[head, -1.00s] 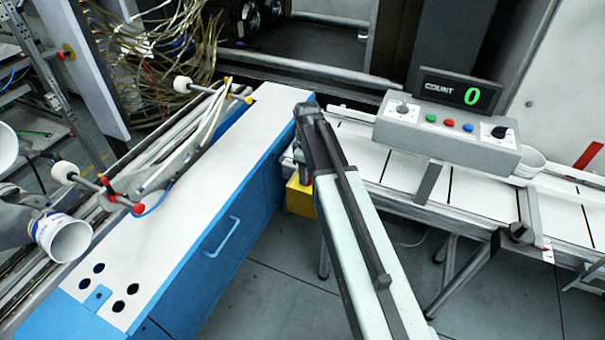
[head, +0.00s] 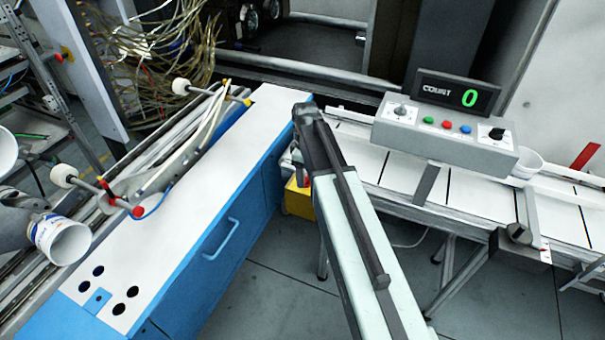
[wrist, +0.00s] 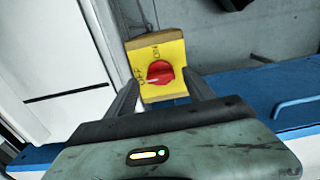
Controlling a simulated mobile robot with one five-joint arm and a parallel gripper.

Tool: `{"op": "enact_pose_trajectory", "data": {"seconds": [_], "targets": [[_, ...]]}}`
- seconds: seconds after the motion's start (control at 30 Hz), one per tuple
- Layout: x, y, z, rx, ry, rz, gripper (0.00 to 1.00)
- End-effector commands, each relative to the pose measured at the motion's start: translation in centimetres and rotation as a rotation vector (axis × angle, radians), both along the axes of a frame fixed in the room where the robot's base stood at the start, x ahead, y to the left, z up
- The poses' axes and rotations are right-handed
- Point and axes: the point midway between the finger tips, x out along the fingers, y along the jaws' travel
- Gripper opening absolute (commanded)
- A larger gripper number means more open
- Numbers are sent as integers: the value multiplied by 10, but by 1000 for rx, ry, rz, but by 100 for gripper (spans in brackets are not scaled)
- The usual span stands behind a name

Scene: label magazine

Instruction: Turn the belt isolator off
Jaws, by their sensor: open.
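The belt isolator is a yellow box (wrist: 155,52) with a red rotary knob (wrist: 160,72), seen in the wrist view. ON is printed above the knob and OFF to its left. A pale mark shows on the knob's lower left, but I cannot tell for sure which label it points to. My gripper (wrist: 160,77) is open, with one finger on each side of the knob; I cannot tell whether they touch it. In the head view the yellow box (head: 297,200) is partly hidden behind my arm, at the inner end of the blue cabinet.
A blue cabinet (head: 215,165) with a white top stands left of my arm. A conveyor (head: 400,172) runs to the right under a grey control box (head: 445,128) and a COUNT display (head: 455,92) reading 0. Open floor lies in front.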

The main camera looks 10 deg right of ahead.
Motion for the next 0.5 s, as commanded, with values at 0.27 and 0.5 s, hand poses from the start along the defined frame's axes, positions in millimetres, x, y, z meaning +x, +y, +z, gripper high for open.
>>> {"op": "enact_pose_trajectory", "data": {"seconds": [0.27,0.5], "targets": [[1,0,54,1,-1,0,62],[1,0,74,0,-1,1,62]]}}
